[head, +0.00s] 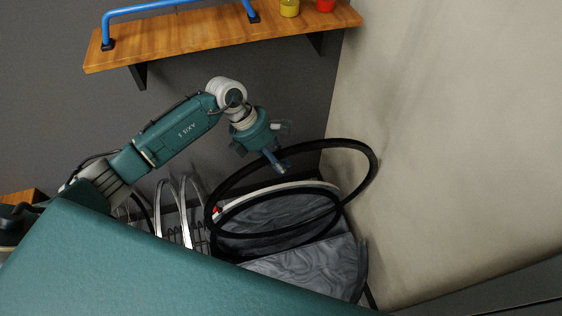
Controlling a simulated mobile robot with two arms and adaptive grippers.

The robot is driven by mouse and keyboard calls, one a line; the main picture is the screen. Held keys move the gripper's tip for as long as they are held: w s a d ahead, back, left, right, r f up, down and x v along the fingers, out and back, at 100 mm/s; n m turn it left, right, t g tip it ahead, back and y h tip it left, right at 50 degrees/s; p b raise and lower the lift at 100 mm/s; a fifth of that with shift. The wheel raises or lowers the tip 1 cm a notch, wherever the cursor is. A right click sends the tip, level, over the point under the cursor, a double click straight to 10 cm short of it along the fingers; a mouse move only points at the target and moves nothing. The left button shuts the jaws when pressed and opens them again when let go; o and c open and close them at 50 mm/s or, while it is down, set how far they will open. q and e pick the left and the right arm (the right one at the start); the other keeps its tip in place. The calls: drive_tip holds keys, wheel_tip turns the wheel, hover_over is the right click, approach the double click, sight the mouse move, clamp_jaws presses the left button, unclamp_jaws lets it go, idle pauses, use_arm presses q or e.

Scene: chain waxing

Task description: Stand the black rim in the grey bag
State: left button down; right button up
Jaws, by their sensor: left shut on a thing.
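My left gripper (279,167) reaches down from the upper left and is shut on the far upper edge of the large black rim (371,180). The rim is tilted, its right side higher and close to the pale wall. The grey bag (310,264) is below it, with its mouth open upwards and a pale edge at the back. Part of the rim's ring crosses in front of the bag. A second dark ring shows at the bag's mouth; I cannot tell whether it belongs to the bag. My right gripper is not in view.
Silver wheel rims (187,215) stand in a rack left of the bag, with a small red thing beside them. A wooden shelf (200,41) with a blue rail (180,5), a yellow pot (289,8) and a red pot (326,4) hangs above. The pale wall (445,130) bounds the right.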

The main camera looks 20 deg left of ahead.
use_arm(q)
wheel_tip(320, 180, down, 32)
drive_tip(key=b, duration=2.1)
drive_tip(key=shift+r, duration=0.3)
wheel_tip(320, 180, up, 2)
drive_tip(key=shift+r+p, duration=0.1)
drive_tip(key=shift+p, duration=0.65)
drive_tip(key=shift+s, duration=0.15)
